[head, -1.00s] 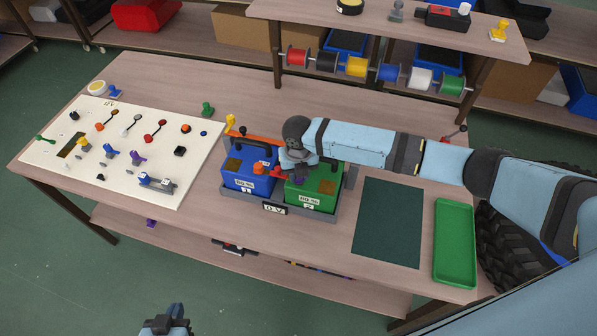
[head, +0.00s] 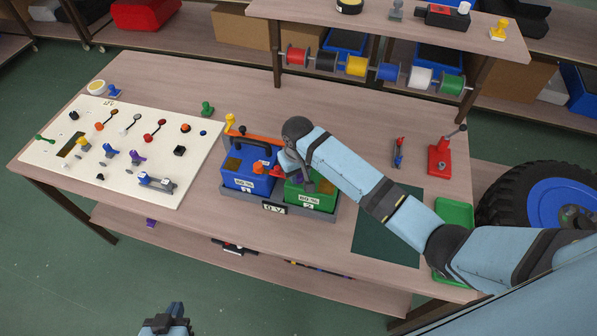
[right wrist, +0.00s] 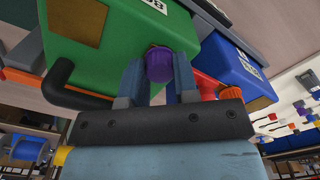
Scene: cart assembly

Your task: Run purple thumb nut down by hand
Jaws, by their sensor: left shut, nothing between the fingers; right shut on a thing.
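The purple thumb nut (right wrist: 158,63) shows in the right wrist view against the green battery (right wrist: 115,40). My right gripper (right wrist: 158,75) is shut on it, one finger on each side. In the head view my right gripper (head: 286,163) is over the inner edge of the green battery (head: 298,194), beside the blue battery (head: 238,180); the nut is hidden there by my arm. My left gripper (head: 166,320) is shut and empty at the bottom edge of the head view, clear of the table.
A white panel (head: 70,180) with switches lies left. A dark green mat (head: 371,240), green tray (head: 453,213) and red clamp-like device (head: 438,158) are right. Wire spools (head: 356,66) hang behind.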

